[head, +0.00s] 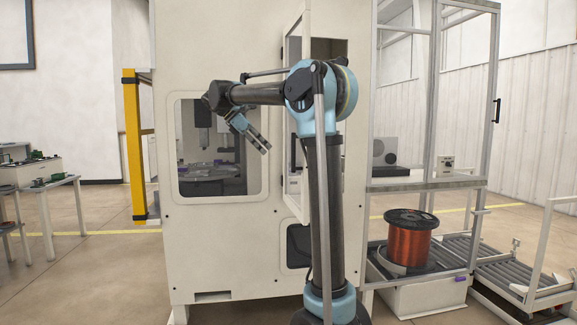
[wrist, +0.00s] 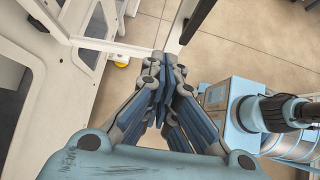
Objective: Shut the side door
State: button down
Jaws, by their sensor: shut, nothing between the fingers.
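The side door (head: 304,60) is a tall, narrow off-white framed panel with a window. In the head view it stands open, swung out from the front of the off-white machine (head: 225,60), with a dark opening (head: 328,47) beside it. My arm hides much of its middle and right side. My gripper (head: 266,149) is shut and empty, left of the door and in front of the machine's window, pointing down to the right. In the wrist view my gripper (wrist: 167,60) shows closed blue-grey fingers; white framed panels are at left, but I cannot tell which is the door.
A yellow post (head: 134,145) stands left of the machine. A red-orange wire spool (head: 409,240) sits at right below a glazed frame (head: 430,187), beside a roller conveyor (head: 500,270). A bench (head: 40,182) is at far left. Floor (head: 100,270) at front left is clear.

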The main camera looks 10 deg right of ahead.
jog(key=d+r+x, duration=0.2)
jog(key=x, duration=1)
jog(key=shift+w, duration=0.4)
